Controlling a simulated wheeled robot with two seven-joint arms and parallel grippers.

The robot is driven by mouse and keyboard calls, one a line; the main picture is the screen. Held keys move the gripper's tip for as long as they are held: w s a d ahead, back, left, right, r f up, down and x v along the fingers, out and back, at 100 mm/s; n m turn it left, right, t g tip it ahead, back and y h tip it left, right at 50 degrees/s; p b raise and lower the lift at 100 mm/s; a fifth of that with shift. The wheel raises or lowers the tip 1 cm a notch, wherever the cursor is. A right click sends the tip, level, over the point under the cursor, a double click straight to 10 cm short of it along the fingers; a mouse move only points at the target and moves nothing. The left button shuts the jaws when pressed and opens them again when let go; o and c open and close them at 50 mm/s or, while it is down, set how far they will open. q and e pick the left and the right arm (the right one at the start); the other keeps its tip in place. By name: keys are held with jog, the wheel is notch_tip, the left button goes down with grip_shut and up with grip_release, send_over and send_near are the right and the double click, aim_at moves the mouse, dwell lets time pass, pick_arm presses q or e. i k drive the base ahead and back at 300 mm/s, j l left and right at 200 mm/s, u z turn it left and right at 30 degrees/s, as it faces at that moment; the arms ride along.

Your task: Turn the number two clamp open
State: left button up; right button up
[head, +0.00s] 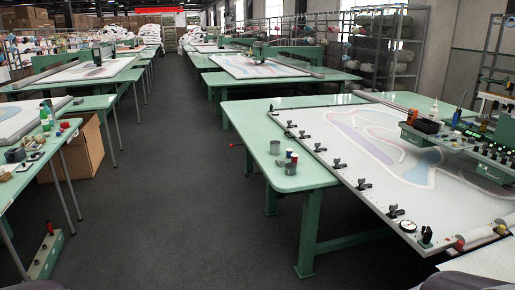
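A row of several small black clamps runs along the left edge of the white tufting frame (330,125) on the green table at the right. The nearest of the row is a clamp (394,211) close to the front corner. Farther back come another clamp (363,184) and a third clamp (339,163). The rest continue to the far end. No numbers are readable, so I cannot tell which one is number two. The clamps are too small to tell whether they are open or shut. Neither of my grippers is in view.
A round white dial (408,226) and a dark upright fitting (426,238) sit at the frame's front corner. A green gantry (463,140) spans the frame at the right. The dark aisle floor (175,190) is clear.

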aim_at(362, 181)
jog(key=i+j+z, duration=0.1)
jog(key=i, duration=0.35)
jog(key=i+j, duration=0.15)
jog(key=i, duration=0.3)
jog(key=i+j+z, duration=0.15)
jog(key=i, duration=0.3)
